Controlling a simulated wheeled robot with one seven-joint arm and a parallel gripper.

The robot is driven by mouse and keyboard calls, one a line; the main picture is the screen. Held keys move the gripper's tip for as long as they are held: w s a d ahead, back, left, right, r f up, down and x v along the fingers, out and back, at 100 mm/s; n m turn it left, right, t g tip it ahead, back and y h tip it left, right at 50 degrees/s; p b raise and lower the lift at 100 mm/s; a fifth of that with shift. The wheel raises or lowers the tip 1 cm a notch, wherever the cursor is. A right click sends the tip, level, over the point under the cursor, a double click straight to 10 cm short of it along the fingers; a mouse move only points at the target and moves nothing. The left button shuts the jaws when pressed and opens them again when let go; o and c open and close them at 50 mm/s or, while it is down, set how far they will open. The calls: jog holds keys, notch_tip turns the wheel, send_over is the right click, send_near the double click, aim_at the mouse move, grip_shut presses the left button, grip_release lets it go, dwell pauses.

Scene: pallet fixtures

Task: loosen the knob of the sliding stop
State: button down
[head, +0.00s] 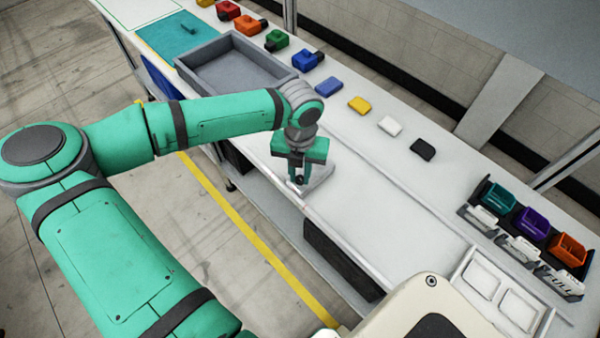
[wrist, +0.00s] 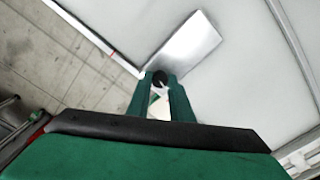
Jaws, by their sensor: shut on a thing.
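The sliding stop is a pale metal plate lying on the white bench top near its front edge; it shows in the wrist view (wrist: 192,48) and in the head view (head: 322,180). Its dark round knob (wrist: 159,78) sits at the plate's near end, between my fingertips. My gripper (head: 298,180) points down over the plate and is shut on the knob; in the wrist view its two green fingers (wrist: 160,84) stand on both sides of it. The fingers hide part of the knob, and I cannot tell how far it is turned.
A grey tray (head: 190,68) stands to the left on the bench. Several coloured blocks line the back, among them a blue one (head: 328,86) and a black one (head: 422,149). A rack of small bins (head: 512,236) stands at the right.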

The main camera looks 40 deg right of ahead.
aim_at(300, 178)
jog(key=shift+r+n, duration=0.1)
jog(key=shift+n, duration=0.9)
jog(key=c, duration=1.6)
grip_release()
notch_tip(300, 178, up, 11)
jog(key=shift+f, duration=0.15)
